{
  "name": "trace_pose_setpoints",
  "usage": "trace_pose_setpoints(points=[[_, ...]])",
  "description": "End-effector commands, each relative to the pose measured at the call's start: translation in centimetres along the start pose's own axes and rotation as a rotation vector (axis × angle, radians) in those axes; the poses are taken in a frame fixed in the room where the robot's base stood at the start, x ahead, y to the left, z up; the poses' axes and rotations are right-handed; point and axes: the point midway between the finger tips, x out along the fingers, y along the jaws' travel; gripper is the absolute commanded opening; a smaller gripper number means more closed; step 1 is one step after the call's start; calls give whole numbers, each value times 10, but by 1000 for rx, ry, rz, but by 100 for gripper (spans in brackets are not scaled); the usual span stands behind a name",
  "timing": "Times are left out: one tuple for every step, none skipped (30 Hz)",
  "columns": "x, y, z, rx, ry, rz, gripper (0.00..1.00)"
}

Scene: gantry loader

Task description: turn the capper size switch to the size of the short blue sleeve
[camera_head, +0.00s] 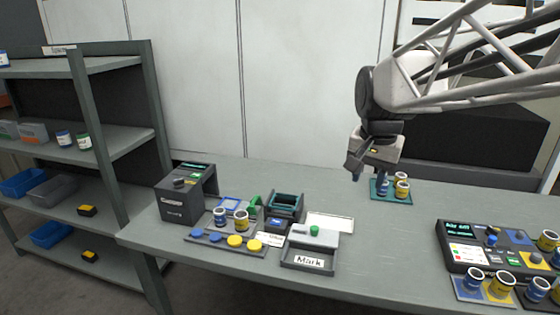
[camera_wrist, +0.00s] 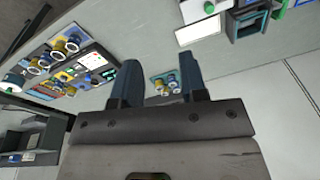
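The capper (camera_head: 172,205) is a dark box at the left end of the table, with a lit strip and a small dark knob (camera_head: 179,182) on its top. I cannot read the knob's setting. A blue sleeve (camera_head: 219,217) and a yellow sleeve (camera_head: 241,221) stand on the grey tray beside the capper. Another blue sleeve (camera_head: 382,189) stands with yellow ones (camera_head: 402,189) on a teal mat (camera_head: 392,200). Which blue sleeve is the short one is unclear. My gripper (camera_head: 367,170) is above the teal mat, far right of the capper; in the wrist view (camera_wrist: 158,80) its fingers are apart and empty.
A grey "Mark" station (camera_head: 309,263) and a dark teal-rimmed bin (camera_head: 284,205) stand right of the capper. A control panel (camera_head: 487,258) with several sleeves is at the right. Shelves (camera_head: 110,140) stand left. The table between the Mark station and panel is clear.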

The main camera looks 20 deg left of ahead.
Motion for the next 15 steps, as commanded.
trace_pose_setpoints(points=[[1,-15,-8,5,-6,0,39],[1,-23,-12,11,-8,1,39],[2,-33,-17,19,-12,1,39],[2,-41,-21,24,-13,0,39],[2,-49,-24,30,-16,1,39],[2,-60,-30,38,-19,1,39],[3,-68,-33,43,-22,1,39],[4,-77,-36,49,-24,2,39],[5,-88,-41,57,-27,2,39],[6,-96,-44,63,-30,4,39],[6,-105,-46,68,-32,4,39],[8,-116,-50,76,-36,5,39],[9,-125,-53,82,-38,6,39],[10,-134,-56,88,-40,6,39],[12,-146,-59,95,-44,7,39]])
